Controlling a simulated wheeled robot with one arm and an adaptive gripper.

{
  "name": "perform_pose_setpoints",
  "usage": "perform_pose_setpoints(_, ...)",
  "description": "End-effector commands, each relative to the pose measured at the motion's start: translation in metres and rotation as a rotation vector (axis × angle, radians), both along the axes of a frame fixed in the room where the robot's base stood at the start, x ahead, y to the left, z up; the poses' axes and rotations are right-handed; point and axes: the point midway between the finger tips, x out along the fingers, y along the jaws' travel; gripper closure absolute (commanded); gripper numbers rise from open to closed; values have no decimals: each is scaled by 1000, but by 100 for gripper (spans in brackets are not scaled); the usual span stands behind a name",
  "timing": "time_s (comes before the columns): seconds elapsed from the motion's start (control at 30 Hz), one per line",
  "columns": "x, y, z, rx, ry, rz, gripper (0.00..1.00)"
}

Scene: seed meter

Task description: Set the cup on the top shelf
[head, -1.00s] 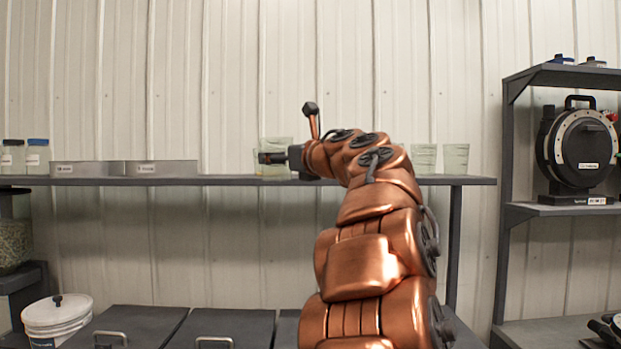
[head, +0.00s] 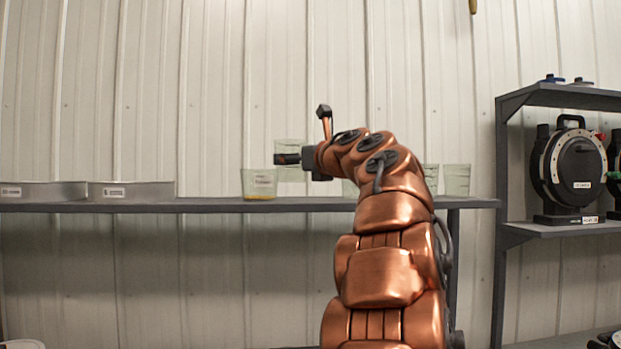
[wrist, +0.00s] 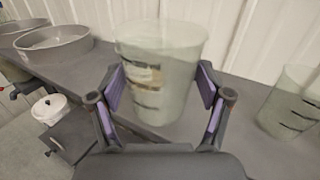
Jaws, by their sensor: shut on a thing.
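My gripper (wrist: 161,90) is shut on a clear, greenish cup (wrist: 160,55) with dark marks and a tan label patch; the purple pads press on its two sides. In the head view the held cup (head: 291,149) is upright, its base above the long shelf's front edge. My gripper also shows there side-on (head: 290,160), partly hidden by my arm. The rack at the right has a top shelf (head: 560,98), above a lower shelf (head: 570,229).
A cup with orange contents (head: 260,184) stands on the long shelf (head: 230,206). Another cup (head: 455,180) stands right of my arm. Two grey pans (head: 134,191) are at left. A round black device (head: 572,170) stands below.

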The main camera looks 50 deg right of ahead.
Motion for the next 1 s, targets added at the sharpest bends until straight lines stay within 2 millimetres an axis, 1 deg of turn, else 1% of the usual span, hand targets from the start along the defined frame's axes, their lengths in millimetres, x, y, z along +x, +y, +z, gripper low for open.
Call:
perform_pose_setpoints(0.1, 7, -17, 0, 2, 1, 2, 53)
perform_pose_setpoints(0.4, 23, -56, -5, 3, 2, 4, 53)
perform_pose_setpoints(0.63, 33, -82, -7, 2, 2, 6, 53)
perform_pose_setpoints(0.8, 38, -93, -8, 1, 1, 6, 53)
perform_pose_setpoints(1.0, 39, -96, -13, 0, 1, 6, 53)
